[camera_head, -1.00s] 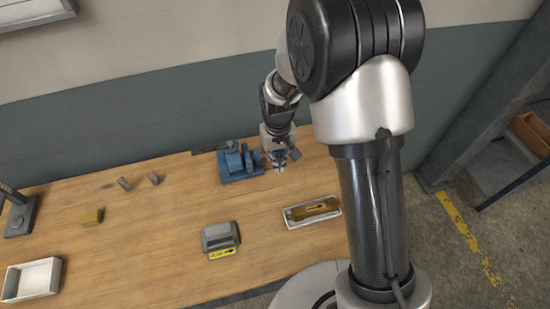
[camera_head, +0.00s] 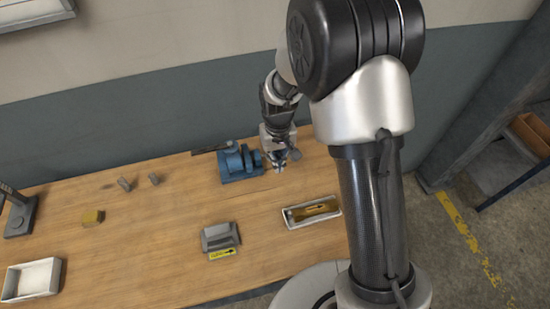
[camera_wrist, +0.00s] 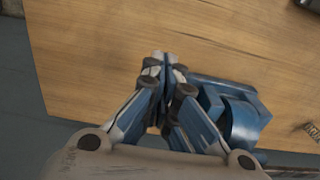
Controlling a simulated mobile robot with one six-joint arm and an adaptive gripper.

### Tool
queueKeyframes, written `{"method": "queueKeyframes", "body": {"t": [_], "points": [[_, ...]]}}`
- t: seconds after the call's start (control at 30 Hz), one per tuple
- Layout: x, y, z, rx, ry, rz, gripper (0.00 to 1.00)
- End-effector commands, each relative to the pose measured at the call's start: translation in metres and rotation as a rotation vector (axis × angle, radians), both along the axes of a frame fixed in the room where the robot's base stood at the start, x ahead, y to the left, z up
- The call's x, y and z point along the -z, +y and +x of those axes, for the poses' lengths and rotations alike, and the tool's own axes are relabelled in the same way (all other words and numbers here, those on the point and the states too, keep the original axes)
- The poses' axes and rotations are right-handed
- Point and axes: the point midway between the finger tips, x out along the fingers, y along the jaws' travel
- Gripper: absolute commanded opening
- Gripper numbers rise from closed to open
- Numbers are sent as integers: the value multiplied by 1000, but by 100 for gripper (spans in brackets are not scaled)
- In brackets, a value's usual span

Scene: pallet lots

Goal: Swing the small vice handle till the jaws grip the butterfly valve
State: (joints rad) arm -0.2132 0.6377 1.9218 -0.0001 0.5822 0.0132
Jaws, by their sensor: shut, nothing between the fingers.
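The blue small vice (camera_head: 236,166) stands on the bench near its back edge, left of my gripper. In the wrist view the blue vice (camera_wrist: 238,118) shows to the right of my fingers, partly hidden behind them. My gripper (camera_head: 280,168) is at the right side of the vice, pointing down. In the wrist view my gripper (camera_wrist: 163,57) has its fingertips together, with bare wood beyond them. The vice handle is not clear in either view; my gripper may hide it. I cannot make out the butterfly valve or whether the jaws touch it.
On the wooden bench (camera_head: 150,235) lie a tray with a brass-coloured piece (camera_head: 290,222), a grey box with a yellow label (camera_head: 218,237), a yellowish block (camera_head: 93,217), two small grey pieces (camera_head: 124,184) and a white tray (camera_head: 32,280).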

Motion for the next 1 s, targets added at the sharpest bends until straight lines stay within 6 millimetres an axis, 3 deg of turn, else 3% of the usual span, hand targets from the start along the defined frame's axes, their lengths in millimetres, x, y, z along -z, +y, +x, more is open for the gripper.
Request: {"method": "queueKeyframes", "body": {"t": [0.7,1.0], "points": [[21,1,3,0,-8,2,0],[21,1,3,0,-10,2,0]]}}
